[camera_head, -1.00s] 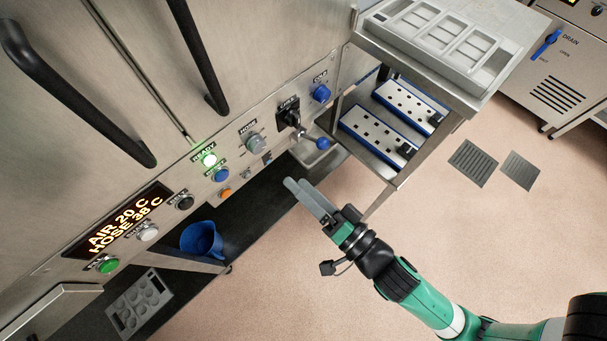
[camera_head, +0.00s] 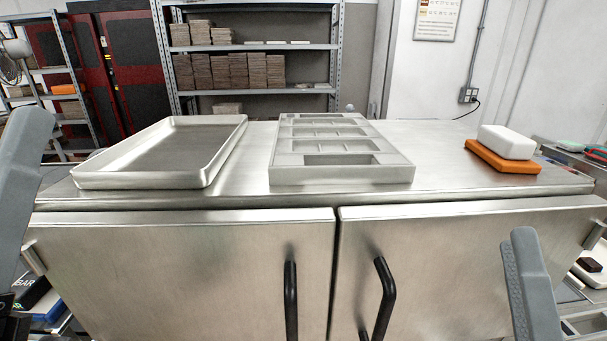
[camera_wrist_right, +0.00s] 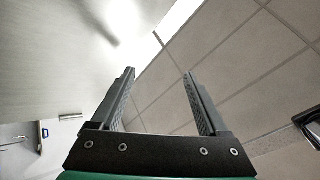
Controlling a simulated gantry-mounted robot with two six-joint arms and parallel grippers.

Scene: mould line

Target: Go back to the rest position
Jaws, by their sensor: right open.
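My right gripper (camera_head: 530,285) shows at the lower right of the head view as a grey finger raised in front of the steel cabinet's right door. In the right wrist view both fingers of the right gripper (camera_wrist_right: 160,85) stand wide apart, with nothing between them. A grey finger of my left gripper (camera_head: 18,165) is cut off by the left edge of the head view. Its jaw opening does not show.
A steel cabinet (camera_head: 190,265) with two black handles fills the front. On its top are an empty-looking metal tray (camera_head: 205,172), a grey compartmented mould (camera_head: 345,174), and a white block (camera_head: 506,142) on an orange one (camera_head: 500,159). Shelving (camera_head: 255,92) with stacked brown blocks stands behind.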

